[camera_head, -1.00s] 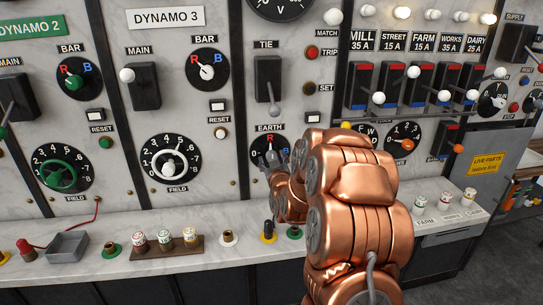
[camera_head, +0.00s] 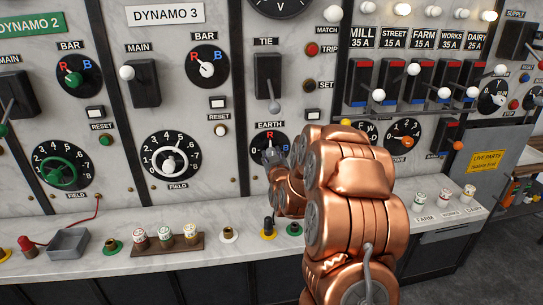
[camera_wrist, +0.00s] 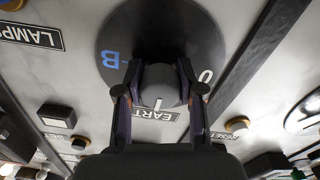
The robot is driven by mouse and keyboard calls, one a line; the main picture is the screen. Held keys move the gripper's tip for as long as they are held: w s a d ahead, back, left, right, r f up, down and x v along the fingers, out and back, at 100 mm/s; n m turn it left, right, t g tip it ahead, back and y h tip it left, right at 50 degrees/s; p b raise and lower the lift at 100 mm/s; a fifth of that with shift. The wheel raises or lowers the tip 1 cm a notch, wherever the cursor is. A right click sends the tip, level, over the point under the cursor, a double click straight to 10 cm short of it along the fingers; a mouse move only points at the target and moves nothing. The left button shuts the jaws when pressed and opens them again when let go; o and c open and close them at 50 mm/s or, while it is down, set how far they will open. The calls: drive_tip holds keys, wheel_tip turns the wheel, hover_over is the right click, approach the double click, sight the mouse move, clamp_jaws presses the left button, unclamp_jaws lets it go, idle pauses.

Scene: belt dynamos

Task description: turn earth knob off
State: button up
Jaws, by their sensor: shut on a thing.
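The earth knob is a grey round knob (camera_wrist: 160,80) on a black dial (camera_wrist: 150,25) in the wrist view. My gripper (camera_wrist: 159,70) is shut on the knob, with one finger on each side. A white mark on the knob points toward the upside-down EARTH label. A blue B shows to the left of the knob and a white 0 to the right. In the head view the earth dial (camera_head: 258,145) sits under its EARTH label, with a red R at its top. My gripper (camera_head: 271,159) and copper arm hide its right part.
The tie switch (camera_head: 268,75) is above the dial. Feeder switches (camera_head: 400,85) stand to the upper right. In the wrist view a LAMPS label (camera_wrist: 30,36) lies left.

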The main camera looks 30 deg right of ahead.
drive_tip(key=shift+c, duration=0.8)
drive_tip(key=shift+f+n+b, duration=0.2)
drive_tip(key=shift+n+b, duration=0.1)
drive_tip(key=shift+b, duration=0.75)
drive_tip(key=n+b, duration=0.3)
drive_tip(key=b, duration=0.2)
drive_tip(key=shift+f, duration=0.15)
drive_tip(key=n+b, duration=0.4)
drive_tip(key=b, duration=0.1)
drive_tip(key=shift+d+n, duration=0.1)
drive_tip(key=shift+n, duration=0.3)
drive_tip(key=n+b, duration=0.2)
drive_tip(key=n, duration=0.1)
drive_tip(key=n+b, duration=0.1)
drive_tip(key=shift+s+d+r, duration=0.1)
drive_tip(key=shift+r, duration=0.2)
drive_tip(key=shift+r+n+b, duration=0.15)
drive_tip(key=shift+n+b, duration=0.55)
drive_tip(key=shift+n, duration=0.7)
drive_tip(key=shift+r+n+b, duration=0.1)
drive_tip(key=shift+n+b, duration=0.55)
drive_tip(key=shift+n, duration=0.75)
